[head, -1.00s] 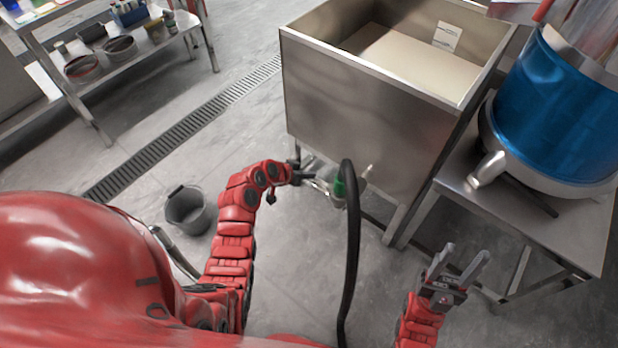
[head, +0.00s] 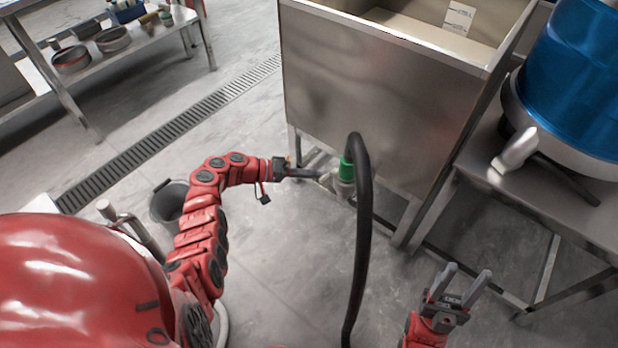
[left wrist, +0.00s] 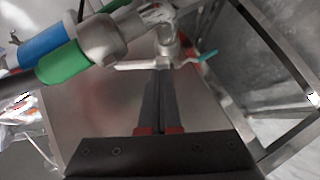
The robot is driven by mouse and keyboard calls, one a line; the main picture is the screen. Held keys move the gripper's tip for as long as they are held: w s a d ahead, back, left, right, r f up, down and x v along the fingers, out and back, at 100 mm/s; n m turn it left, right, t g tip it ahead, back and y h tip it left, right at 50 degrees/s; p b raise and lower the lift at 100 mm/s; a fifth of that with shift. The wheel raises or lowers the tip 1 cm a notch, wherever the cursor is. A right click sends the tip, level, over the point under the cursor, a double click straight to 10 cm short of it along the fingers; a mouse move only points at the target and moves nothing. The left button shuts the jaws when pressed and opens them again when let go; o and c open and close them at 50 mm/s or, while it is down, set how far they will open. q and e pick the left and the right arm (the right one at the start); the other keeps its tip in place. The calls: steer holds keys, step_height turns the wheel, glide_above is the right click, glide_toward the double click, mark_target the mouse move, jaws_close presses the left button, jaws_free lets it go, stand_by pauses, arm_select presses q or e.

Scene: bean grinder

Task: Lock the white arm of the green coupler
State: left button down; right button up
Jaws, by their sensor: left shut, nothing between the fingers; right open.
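The green coupler (head: 346,168) joins the black hose (head: 360,230) to a metal fitting low in front of the steel bin. In the left wrist view the green coupler (left wrist: 62,65) lies beside a blue band (left wrist: 45,40) at upper left. A pale, whitish arm (left wrist: 135,66) extends sideways near the metal fitting (left wrist: 108,38); whether it touches my fingertips is unclear. My left gripper (head: 318,174) is shut and empty, its tips close to the fitting; it also shows in the left wrist view (left wrist: 160,75). My right gripper (head: 468,280) is open and empty, apart at lower right.
The steel bin (head: 380,95) stands behind the coupler. A teal-tipped lever (left wrist: 205,57) is right of my fingertips. A steel table (head: 580,220) with a blue machine (head: 575,80) is at right. A grey bucket (head: 168,205) stands on the floor at left.

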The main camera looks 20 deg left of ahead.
arm_select(q)
steer(key=shift+s+d+f+n+h+b, duration=0.15)
steer(key=shift+d+f+n+h+b, duration=0.3)
steer(key=shift+b, duration=0.6)
steer(key=shift+s+d+f+n+h+b, duration=0.1)
steer(key=shift+d+f+n+h+b, duration=0.15)
steer(key=shift+f+n+h+b, duration=0.45)
steer(key=shift+r+b, duration=0.3)
steer(key=shift+r, duration=0.05)
